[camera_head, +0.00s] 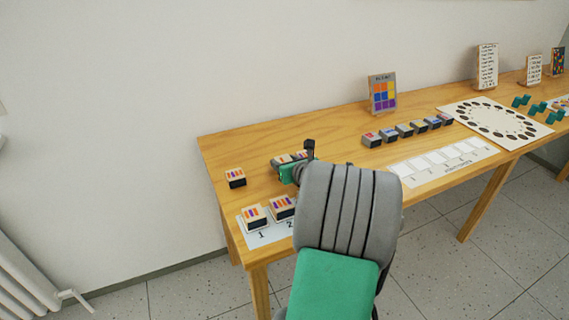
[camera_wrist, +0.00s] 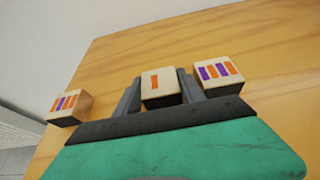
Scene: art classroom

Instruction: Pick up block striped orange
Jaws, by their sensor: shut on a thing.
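My gripper (camera_wrist: 160,95) is shut on a light wooden block (camera_wrist: 162,82) with an orange stripe on its top, one finger on each side of it. In the head view my gripper (camera_head: 290,168) is low over the left part of the table, and my arm hides part of that area. Just right of the held block in the wrist view is a block with orange and purple stripes (camera_wrist: 218,72). Another orange-and-purple striped block (camera_wrist: 70,106) stands apart at the left; it also shows in the head view (camera_head: 236,177).
Two striped blocks (camera_head: 255,217) stand on a numbered white sheet (camera_head: 268,236) at the table's front left. A row of dark-sided blocks (camera_head: 404,131) and a small coloured-grid board (camera_head: 382,93) stand further right. The wooden table (camera_head: 330,128) has bare room behind my gripper.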

